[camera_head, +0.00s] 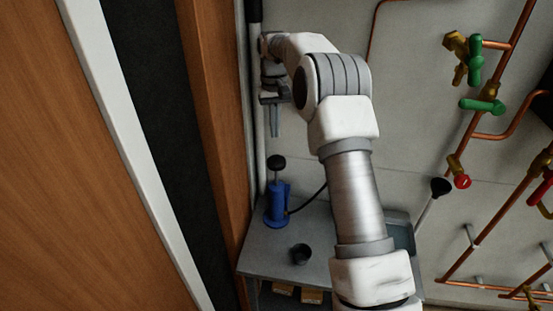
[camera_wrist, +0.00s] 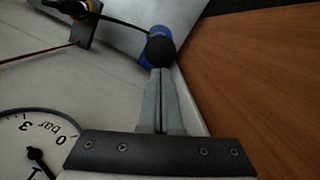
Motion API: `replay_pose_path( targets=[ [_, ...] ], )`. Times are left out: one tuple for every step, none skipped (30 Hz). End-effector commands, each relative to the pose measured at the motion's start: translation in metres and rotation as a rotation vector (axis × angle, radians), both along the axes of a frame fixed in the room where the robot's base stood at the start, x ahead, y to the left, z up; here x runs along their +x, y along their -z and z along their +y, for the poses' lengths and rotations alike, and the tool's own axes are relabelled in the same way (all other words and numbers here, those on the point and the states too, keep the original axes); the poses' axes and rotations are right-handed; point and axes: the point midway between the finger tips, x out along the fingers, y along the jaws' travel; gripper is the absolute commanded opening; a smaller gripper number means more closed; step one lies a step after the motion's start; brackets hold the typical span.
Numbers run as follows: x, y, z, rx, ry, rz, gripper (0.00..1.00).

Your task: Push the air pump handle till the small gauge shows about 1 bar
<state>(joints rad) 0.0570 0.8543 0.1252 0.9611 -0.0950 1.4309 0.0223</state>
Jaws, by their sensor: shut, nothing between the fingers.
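The air pump (camera_head: 277,203) is blue and stands upright on a grey table, with a round black handle knob (camera_head: 277,163) on top. In the wrist view the knob (camera_wrist: 160,49) lies just beyond my fingertips, with the blue pump body (camera_wrist: 162,31) partly hidden behind it. My gripper (camera_head: 275,133) is shut and empty, pointing down above the knob, with a gap visible in the head view. A white gauge (camera_wrist: 35,150) marked bar is cut off in the wrist view's lower left. Its needle points down-right, seemingly between 0 and 1; the exact reading is unclear.
A black cup (camera_head: 300,254) stands on the grey table (camera_head: 262,250) in front of the pump. A dark hose (camera_head: 309,198) runs from the pump behind my arm. A wooden panel (camera_head: 218,130) is close on the left. Copper pipes with valves (camera_head: 475,62) are at right.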

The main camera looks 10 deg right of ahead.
Motion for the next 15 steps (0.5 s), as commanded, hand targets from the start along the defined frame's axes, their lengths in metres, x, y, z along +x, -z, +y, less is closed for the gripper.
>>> replay_pose_path(
  targets=[
    [-0.001,0.004,0.0,0.0,0.0,0.003,0.0],
    [-0.001,0.007,0.0,0.0,0.0,0.003,0.0],
    [-0.001,0.011,0.0,0.0,0.001,0.002,0.0],
    [-0.002,0.014,0.0,0.0,0.001,0.003,0.0],
    [-0.003,0.018,0.0,0.0,0.001,0.004,0.0],
    [-0.003,0.024,0.0,0.0,0.001,0.002,0.0],
    [-0.003,0.032,0.0,0.0,0.001,0.002,0.0],
    [-0.004,0.037,-0.001,0.0,0.001,0.002,0.0],
    [-0.004,0.042,-0.001,0.0,0.001,0.002,0.0],
    [-0.005,0.046,-0.001,0.0,0.001,0.002,0.0],
    [-0.005,0.049,-0.001,0.001,0.001,0.001,0.0],
    [-0.005,0.054,0.0,0.001,0.001,0.0,0.0],
    [-0.005,0.056,0.0,0.001,0.001,0.0,0.0],
    [-0.006,0.058,0.0,0.001,0.001,0.0,0.0],
    [-0.006,0.061,0.0,0.001,0.001,0.0,0.0]
  ],
)
